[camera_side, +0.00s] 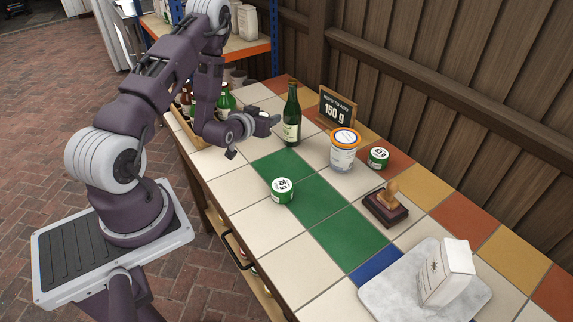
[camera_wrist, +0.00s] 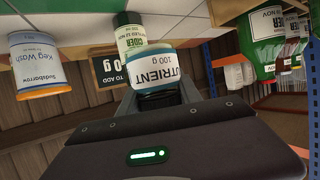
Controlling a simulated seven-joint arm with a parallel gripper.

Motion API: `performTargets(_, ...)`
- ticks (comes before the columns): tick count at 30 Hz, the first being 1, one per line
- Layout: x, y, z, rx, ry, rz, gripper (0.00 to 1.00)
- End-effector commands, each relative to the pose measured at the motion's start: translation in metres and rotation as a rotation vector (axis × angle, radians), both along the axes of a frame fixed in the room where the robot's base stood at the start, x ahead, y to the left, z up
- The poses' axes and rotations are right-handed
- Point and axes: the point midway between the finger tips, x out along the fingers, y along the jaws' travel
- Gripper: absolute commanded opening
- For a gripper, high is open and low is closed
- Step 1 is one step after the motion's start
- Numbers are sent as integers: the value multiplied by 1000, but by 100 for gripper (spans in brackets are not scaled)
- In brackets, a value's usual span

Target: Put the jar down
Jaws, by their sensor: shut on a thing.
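In the wrist view, a white-labelled jar reading "NUTRIENT 100 g" (camera_wrist: 165,68) sits between the fingers of my gripper (camera_wrist: 160,95), which is shut on it. In the side view my gripper (camera_side: 270,122) is above the back left of the tiled table, close to the green cider bottle (camera_side: 291,118). I cannot make out the held jar there. The cider bottle shows behind the jar in the wrist view (camera_wrist: 131,36). Two small green-and-white tins stand on the table: one (camera_side: 283,191) on the green tiles, one (camera_side: 378,158) near the wall.
A Keg Wash tub (camera_side: 343,155) stands right of the bottle, before a "150 g" sign (camera_side: 337,106). A wooden-handled stamp (camera_side: 387,207), marble slab (camera_side: 390,292) and white carton (camera_side: 446,276) lie rightward. Bottles in a crate (camera_side: 198,138) stand left. The green tiles (camera_side: 343,238) are mostly clear.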

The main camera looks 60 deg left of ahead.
Motion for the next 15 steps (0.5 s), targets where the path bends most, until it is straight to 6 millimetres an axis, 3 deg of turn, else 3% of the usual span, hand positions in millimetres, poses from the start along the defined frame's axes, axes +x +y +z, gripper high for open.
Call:
performTargets(5,8,-17,1,-2,0,-61,0)
performTargets(8,20,-49,-2,-1,-1,-173,0)
performTargets(11,32,-92,-3,-1,-2,-324,0)
performTargets(15,38,-169,-4,-1,-1,-595,0)
